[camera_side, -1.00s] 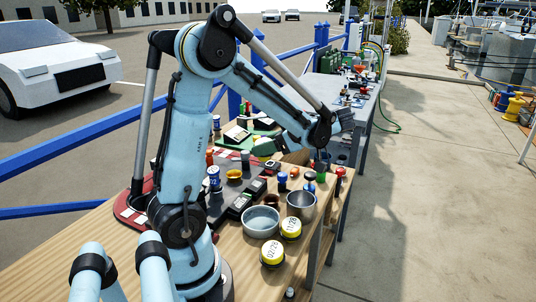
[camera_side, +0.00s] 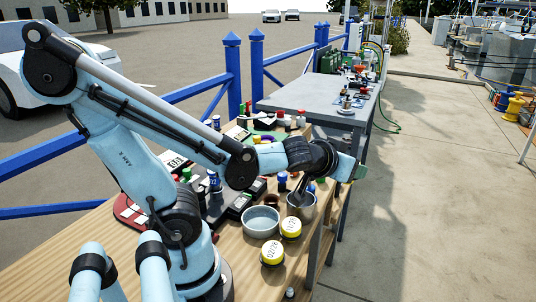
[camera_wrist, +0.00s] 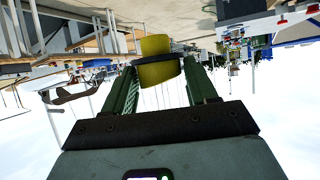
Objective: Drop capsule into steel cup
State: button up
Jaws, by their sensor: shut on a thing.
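In the wrist view my gripper (camera_wrist: 157,78) has its two green fingers closed on a yellow cylinder with a dark band, which I take to be the capsule (camera_wrist: 155,46). In the side view the steel cup (camera_side: 305,213) stands upright near the table's right edge. My wrist (camera_side: 322,158) is just above and behind it. A dark grey piece (camera_side: 303,188) slants down from under the wrist into the cup's mouth; I cannot tell what it is. The capsule cannot be made out in the side view, and the cup cannot be made out in the wrist view.
A wide grey bowl (camera_side: 261,222) stands left of the cup. A blue-capped bottle (camera_side: 283,180) is close behind the cup. My forearm hides part of the cluttered tabletop.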

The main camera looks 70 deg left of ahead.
jog(key=shift+s+d+r+m+t+h, duration=0.15)
jog(key=shift+m+t+h, duration=0.1)
jog(key=shift+m+h, duration=1.15)
jog(key=shift+s+m+t+h, duration=0.1)
jog(key=shift+m+t+h, duration=0.15)
jog(key=shift+m+h, duration=1.15)
jog(key=s+a+r+m+g+h, duration=0.2)
jog(key=s+a+m+g+h, duration=0.1)
jog(key=s+a+m+h, duration=0.45)
notch_tip(320, 180, down, 6)
jog(key=shift+w+f+m+g, duration=0.15)
jog(key=shift+w+m+g, duration=0.2)
jog(key=shift+m, duration=0.1)
jog(key=shift+d+h, duration=0.1)
jog(key=shift+h, duration=0.15)
jog(key=o, duration=1.1)
jog(key=shift+o, duration=0.2)
